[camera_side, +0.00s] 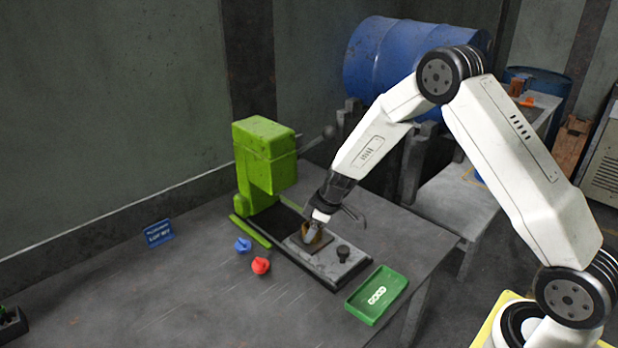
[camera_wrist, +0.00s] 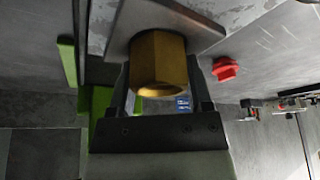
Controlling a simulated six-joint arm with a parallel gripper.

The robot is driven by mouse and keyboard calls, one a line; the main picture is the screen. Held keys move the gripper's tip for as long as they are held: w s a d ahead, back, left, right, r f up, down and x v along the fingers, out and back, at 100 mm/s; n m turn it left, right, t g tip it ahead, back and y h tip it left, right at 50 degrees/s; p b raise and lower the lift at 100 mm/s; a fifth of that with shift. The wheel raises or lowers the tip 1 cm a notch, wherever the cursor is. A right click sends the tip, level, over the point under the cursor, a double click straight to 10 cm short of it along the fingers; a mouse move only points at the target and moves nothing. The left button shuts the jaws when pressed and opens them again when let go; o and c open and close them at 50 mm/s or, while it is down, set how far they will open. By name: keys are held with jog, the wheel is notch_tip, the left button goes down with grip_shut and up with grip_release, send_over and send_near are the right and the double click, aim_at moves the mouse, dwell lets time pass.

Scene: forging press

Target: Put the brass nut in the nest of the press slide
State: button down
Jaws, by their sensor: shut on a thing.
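The brass nut (camera_wrist: 158,62) is a hollow hexagonal piece between the two fingers of my gripper (camera_wrist: 159,88) in the wrist view. My gripper (camera_side: 313,226) is shut on the nut and points down over the press slide (camera_side: 322,268) in the side view. The nut (camera_side: 311,235) shows only in part there. In the wrist view the nut is at the slide's grey plate (camera_wrist: 190,22); I cannot tell if it touches it. The nest is hidden beneath the nut and gripper. The green press (camera_side: 265,160) stands behind and left of my gripper.
A black knob (camera_side: 343,253) stands on the slide's front end. A green tray (camera_side: 377,295) with pale rings is at the right. Red (camera_side: 261,265) and blue (camera_side: 243,245) small pieces lie left of the slide.

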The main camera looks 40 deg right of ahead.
jog(key=shift+f, duration=0.2)
dwell(0.3)
grip_release()
jog(key=shift+f, duration=0.1)
jog(key=shift+s, duration=0.1)
jog(key=shift+v, duration=3.55)
jog(key=shift+r, duration=1.5)
